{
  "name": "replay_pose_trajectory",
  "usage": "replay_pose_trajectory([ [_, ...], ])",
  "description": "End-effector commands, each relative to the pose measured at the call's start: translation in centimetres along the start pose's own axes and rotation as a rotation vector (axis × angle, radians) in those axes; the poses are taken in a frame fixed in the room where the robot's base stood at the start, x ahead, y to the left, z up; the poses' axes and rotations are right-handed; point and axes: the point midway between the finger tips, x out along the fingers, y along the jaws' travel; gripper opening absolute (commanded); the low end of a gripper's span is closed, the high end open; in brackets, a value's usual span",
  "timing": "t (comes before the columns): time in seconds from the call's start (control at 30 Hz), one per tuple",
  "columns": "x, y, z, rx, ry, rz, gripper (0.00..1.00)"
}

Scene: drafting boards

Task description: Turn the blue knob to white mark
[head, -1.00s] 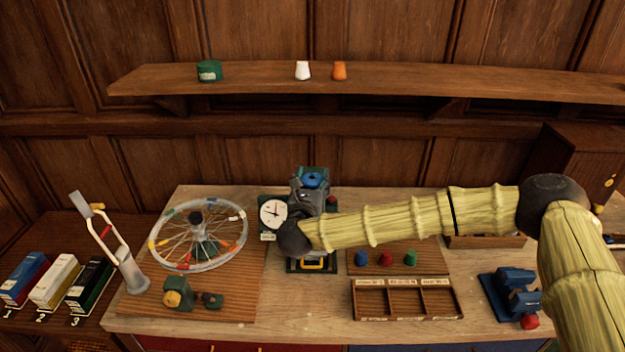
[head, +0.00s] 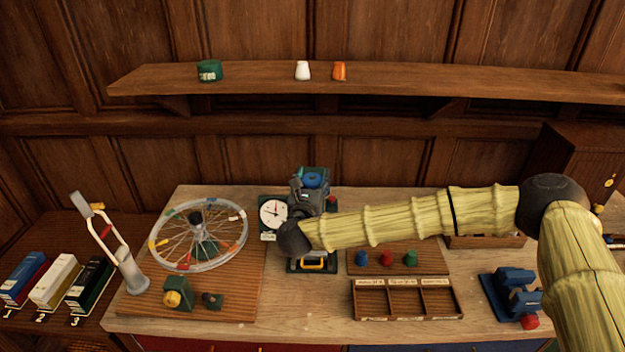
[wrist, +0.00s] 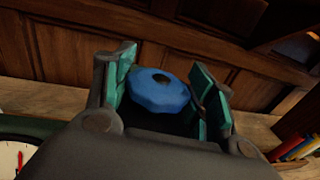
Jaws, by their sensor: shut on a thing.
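The blue knob (wrist: 158,92) sits between the two teal-padded fingers of my gripper (wrist: 165,88) in the wrist view. It is faceted, with a dark spot on top. The gripper is shut on it; the left finger lies close against its side, and the contact on the right is hard to make out. In the head view the knob (head: 314,179) shows as a blue top at the back middle of the bench, with my gripper (head: 312,186) around it. I cannot make out the white mark in either view; the gripper and wrist hide much of the knob's base.
A white-faced dial (head: 272,213) stands just left of the gripper. A spoked wheel (head: 165,250) is further left. Small coloured pegs (head: 387,258) and a compartment tray (head: 455,300) lie to the front right. A shelf (head: 430,84) runs along the wall above.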

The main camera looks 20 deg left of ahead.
Motion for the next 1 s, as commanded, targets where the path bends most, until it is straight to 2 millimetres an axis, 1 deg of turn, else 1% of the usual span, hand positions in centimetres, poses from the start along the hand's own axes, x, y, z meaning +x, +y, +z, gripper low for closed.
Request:
replay_pose_trajectory([
  [0.03,0.1,-0.1,0.1,0.000,-0.001,-0.002,0.57],
  [0.13,0.1,-0.1,0.1,0.000,-0.001,-0.001,0.76],
  [0.47,0.0,0.0,0.0,0.000,0.000,0.000,0.77],
  [0.57,-0.4,0.1,0.0,0.000,0.000,0.001,0.77],
  [0.67,-1.4,0.1,0.0,0.001,0.001,0.001,0.77],
  [0.77,-2.9,0.0,0.0,0.001,0.002,0.002,0.77],
  [1.0,-7.4,0.0,0.0,0.001,0.001,0.002,0.77],
])
